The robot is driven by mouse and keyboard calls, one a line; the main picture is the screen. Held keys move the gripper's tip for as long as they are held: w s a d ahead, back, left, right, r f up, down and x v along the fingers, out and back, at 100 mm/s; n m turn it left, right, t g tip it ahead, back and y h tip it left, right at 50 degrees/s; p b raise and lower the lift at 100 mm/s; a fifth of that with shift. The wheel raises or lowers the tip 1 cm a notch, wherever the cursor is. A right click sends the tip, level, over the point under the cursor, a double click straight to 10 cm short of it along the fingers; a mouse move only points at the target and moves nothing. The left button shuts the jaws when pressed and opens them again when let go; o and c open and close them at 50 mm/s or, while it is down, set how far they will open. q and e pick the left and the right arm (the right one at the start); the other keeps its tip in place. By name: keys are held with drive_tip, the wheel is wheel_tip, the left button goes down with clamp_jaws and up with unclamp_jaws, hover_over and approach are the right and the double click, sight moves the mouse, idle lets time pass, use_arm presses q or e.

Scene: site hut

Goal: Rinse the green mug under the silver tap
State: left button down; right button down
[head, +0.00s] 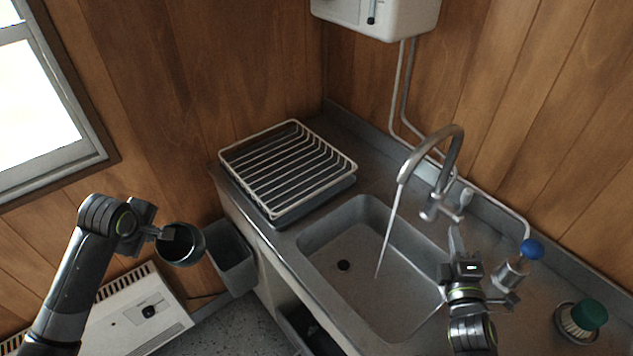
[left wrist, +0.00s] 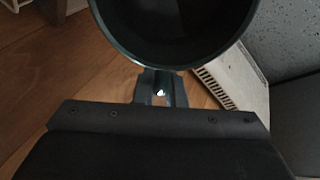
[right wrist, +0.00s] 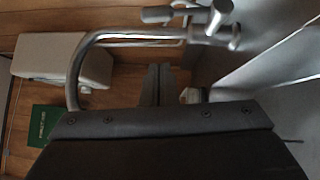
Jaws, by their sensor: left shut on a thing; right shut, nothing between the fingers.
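The dark green mug (head: 197,246) is at the left in the head view, out in front of the counter and away from the sink. My left gripper (head: 166,234) is shut on it; the mug's dark opening also fills the top of the left wrist view (left wrist: 178,66). The silver tap (head: 447,150) arches over the sink (head: 345,230), and a thin stream of water (head: 388,240) runs from its spout into the basin. My right gripper (head: 455,238) is shut and empty, just below the tap's lever; whether it touches is unclear. The tap also shows in the right wrist view (right wrist: 120,37).
A white wire dish rack (head: 290,165) stands on the counter left of the sink. A grey bin (head: 234,262) is beside the mug, by the counter's end. A blue-topped fitting (head: 531,249) and a green-topped brush (head: 588,314) are at the right. A white heater (head: 150,318) stands below.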

sight(465, 199)
use_arm(q)
drive_tip(key=shift+w+f, duration=0.1)
drive_tip(key=shift+f, duration=0.2)
drive_tip(key=shift+f+b, duration=0.25)
drive_tip(key=shift+b, duration=0.25)
use_arm(e)
drive_tip(key=w+d, duration=0.3)
drive_tip(key=w, duration=0.4)
drive_tip(key=shift+d+r, duration=0.15)
drive_tip(key=shift+r, duration=0.3)
use_arm(q)
drive_tip(key=shift+r, duration=0.25)
use_arm(e)
drive_tip(key=shift+w+d+r, duration=0.4)
drive_tip(key=shift+w+d, duration=0.1)
drive_tip(key=shift+d, duration=0.05)
